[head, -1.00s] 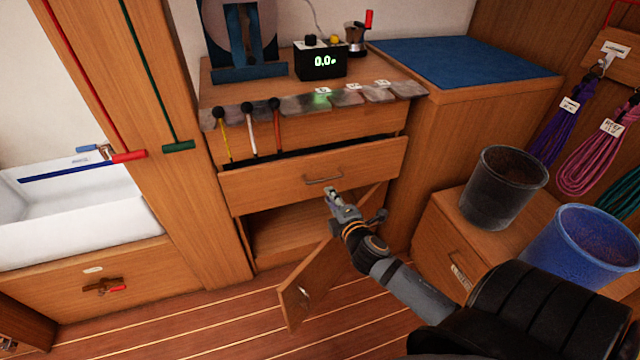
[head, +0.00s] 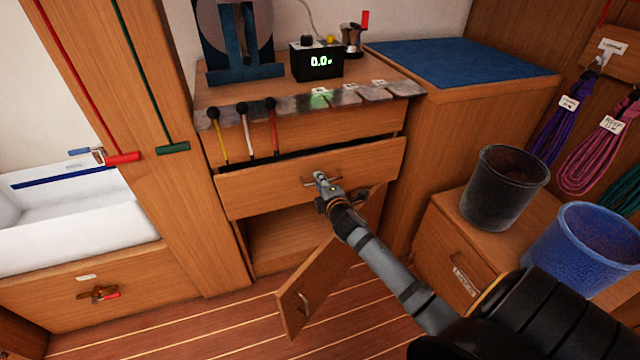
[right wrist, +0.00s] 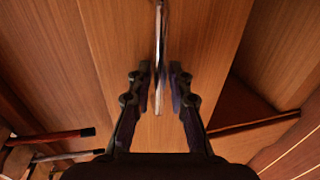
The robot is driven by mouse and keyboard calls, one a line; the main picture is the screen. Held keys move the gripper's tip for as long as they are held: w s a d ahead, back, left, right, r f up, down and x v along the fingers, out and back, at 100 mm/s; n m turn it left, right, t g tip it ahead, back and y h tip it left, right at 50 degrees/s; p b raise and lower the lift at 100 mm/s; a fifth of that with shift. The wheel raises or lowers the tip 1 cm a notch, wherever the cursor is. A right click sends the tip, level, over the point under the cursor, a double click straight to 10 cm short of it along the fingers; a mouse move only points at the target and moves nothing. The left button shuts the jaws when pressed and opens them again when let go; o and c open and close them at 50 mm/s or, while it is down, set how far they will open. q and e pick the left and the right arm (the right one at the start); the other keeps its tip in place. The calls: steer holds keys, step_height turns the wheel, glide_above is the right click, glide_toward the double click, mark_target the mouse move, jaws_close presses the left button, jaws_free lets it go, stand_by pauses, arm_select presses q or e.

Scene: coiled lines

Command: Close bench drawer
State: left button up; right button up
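The bench drawer (head: 262,188) is a wooden front below the bench top. It stands out from the bench, with a dark gap along its upper edge. Its metal handle (head: 307,183) is partly hidden behind my right gripper (head: 324,182). In the right wrist view, the handle (right wrist: 160,45) runs between the two parted fingers of my right gripper (right wrist: 160,75), with the drawer front (right wrist: 215,50) behind. The fingers look open, one on each side of the handle; whether either touches it I cannot tell. My left gripper is in neither view.
Below the drawer, a cupboard door (head: 316,285) hangs open into the floor space. A black bucket (head: 500,190) and a blue bucket (head: 580,255) stand right of my arm. Yellow, white and red sticks (head: 246,132) hang in front of the bench's upper panel.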

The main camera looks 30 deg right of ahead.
steer(key=shift+c, duration=0.3)
jaws_close()
steer(key=x, duration=0.2)
steer(key=r+p+x, duration=0.1)
steer(key=x, duration=0.1)
steer(key=shift+w+d+f, duration=0.1)
steer(key=shift+w, duration=0.25)
